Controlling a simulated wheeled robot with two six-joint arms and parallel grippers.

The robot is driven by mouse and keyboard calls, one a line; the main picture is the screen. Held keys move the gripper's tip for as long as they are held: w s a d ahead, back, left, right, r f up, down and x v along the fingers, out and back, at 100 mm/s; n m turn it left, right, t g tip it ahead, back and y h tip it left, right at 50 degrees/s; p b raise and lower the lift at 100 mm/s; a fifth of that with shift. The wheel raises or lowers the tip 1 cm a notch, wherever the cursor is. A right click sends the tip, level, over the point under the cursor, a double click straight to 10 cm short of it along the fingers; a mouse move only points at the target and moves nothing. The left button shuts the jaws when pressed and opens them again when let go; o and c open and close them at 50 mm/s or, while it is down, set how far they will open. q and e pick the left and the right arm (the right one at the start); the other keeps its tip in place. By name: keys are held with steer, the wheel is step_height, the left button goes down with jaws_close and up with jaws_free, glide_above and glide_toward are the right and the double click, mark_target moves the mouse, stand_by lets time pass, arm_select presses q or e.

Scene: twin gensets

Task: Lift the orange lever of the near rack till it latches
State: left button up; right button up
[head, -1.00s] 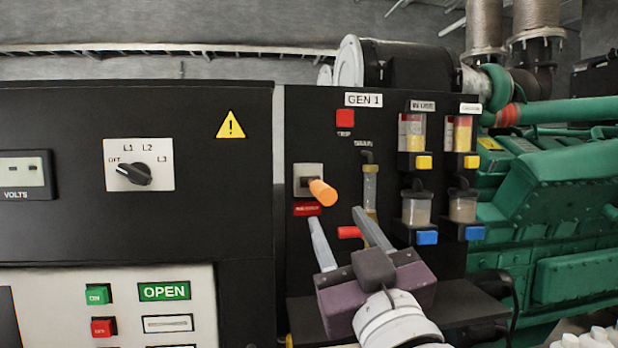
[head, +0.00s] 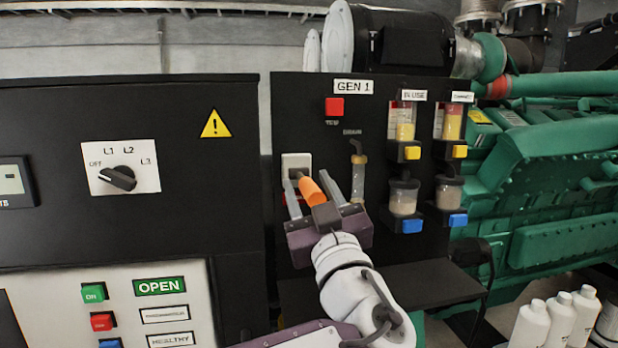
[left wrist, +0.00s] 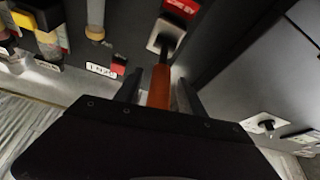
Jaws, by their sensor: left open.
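The orange lever (head: 313,191) sticks out from a pale plate (head: 297,161) on the black GEN 1 rack (head: 300,118). My left gripper (head: 312,190) is open, with one finger on each side of the lever. In the left wrist view the orange lever (left wrist: 159,87) runs between the two fingers (left wrist: 157,90); I cannot tell whether either finger touches it. The gripper body hides the lever's near end in that view. My right gripper is not in view.
A red button (head: 334,107) sits above the lever. Sight tubes and jars with yellow catches (head: 412,153) and blue catches (head: 411,226) are to the right. A dark shelf (head: 420,284) juts out below. White bottles (head: 560,318) stand at lower right.

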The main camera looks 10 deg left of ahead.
arm_select(q)
steer(key=shift+s+d, duration=0.2)
steer(key=shift+s, duration=0.3)
steer(key=c, duration=0.3)
jaws_close()
stand_by(0.5)
